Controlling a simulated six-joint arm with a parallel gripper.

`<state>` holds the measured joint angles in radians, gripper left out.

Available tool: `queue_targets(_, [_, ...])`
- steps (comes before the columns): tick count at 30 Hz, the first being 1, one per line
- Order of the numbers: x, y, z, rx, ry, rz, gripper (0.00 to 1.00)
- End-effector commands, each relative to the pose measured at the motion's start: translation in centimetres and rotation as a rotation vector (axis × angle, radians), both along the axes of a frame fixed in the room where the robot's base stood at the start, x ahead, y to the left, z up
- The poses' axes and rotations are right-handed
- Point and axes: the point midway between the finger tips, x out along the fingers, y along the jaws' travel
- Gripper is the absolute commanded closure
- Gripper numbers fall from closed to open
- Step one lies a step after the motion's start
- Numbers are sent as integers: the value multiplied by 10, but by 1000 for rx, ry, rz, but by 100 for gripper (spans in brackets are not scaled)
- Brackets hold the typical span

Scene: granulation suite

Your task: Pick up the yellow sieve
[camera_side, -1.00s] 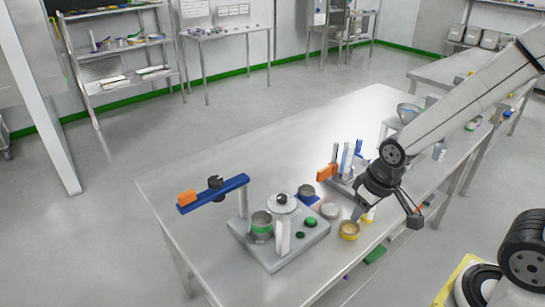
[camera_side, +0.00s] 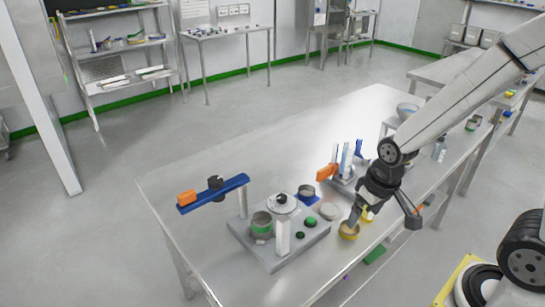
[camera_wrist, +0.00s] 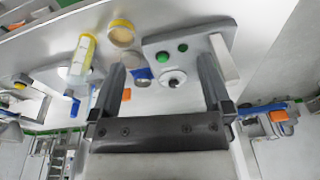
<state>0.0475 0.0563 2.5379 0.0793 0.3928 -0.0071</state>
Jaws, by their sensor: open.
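The yellow sieve (camera_side: 348,232) is a small round ring with a tan inside, standing on the steel table near its front edge. In the wrist view the sieve (camera_wrist: 122,34) lies beyond the tip of the left finger, outside the gap between the fingers. My gripper (camera_side: 382,217) is open and empty, its fingers wide apart. In the side view one fingertip overlaps the sieve's rim; I cannot tell whether it touches. In the wrist view the gripper (camera_wrist: 161,64) points toward the table.
A grey base unit (camera_side: 285,240) with green buttons stands left of the sieve. A clear, yellow-capped cylinder (camera_wrist: 82,54) stands beside the sieve. The table's far left is clear.

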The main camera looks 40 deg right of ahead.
Motion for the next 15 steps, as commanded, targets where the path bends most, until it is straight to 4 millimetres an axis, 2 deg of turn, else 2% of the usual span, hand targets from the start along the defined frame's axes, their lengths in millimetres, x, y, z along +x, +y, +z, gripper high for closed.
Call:
queue_targets(8, [-16,-18,-36,174,231,-349,0])
queue_targets(15, [-22,-24,-65,407,422,-701,0])
